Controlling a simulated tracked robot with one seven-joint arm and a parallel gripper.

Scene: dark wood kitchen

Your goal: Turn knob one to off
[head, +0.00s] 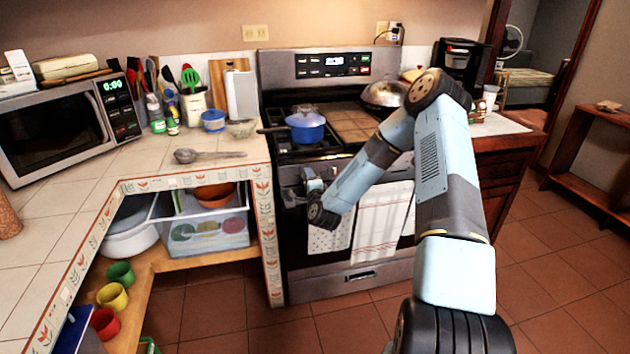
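The steel stove (358,282) stands ahead of me, its front control strip just below the cooktop. My arm reaches across the stove from the right. My gripper (310,183) is at the left end of that front strip, close to the knob area. The individual knobs are too small or hidden behind my arm and gripper to tell apart. I cannot tell whether my gripper touches a knob, or whether its fingers are open or shut.
A blue pot (305,128) sits on the left burners and a domed steel pan (385,94) at the back right. Towels (381,222) hang on the oven front. The tiled counter (120,172) borders the stove's left side. The floor (545,262) at right is clear.

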